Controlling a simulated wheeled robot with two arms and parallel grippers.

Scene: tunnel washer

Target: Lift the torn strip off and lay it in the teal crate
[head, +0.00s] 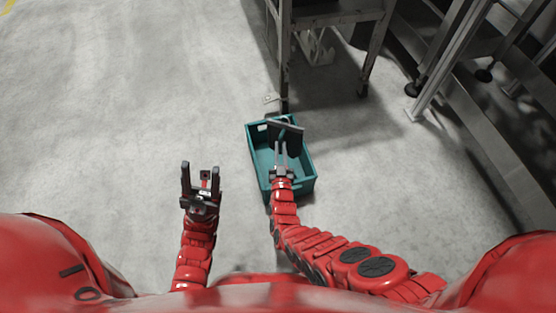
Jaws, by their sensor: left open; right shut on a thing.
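The teal crate (309,181) sits on the floor in the middle of the head view. My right gripper (281,148) is over the crate and shut on a dark grey strip (288,132). The strip shows over the crate's far part; I cannot tell whether it touches the crate. The gripper and strip hide part of the crate's inside. My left gripper (200,168) is open and empty, to the left of the crate, with its fingers pointing away from me.
A dark metal stand (335,20) stands just beyond the crate, with a leg close to the crate's far side. Metal rails and legs (450,60) run along the right. The pale concrete floor (110,110) is clear on the left.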

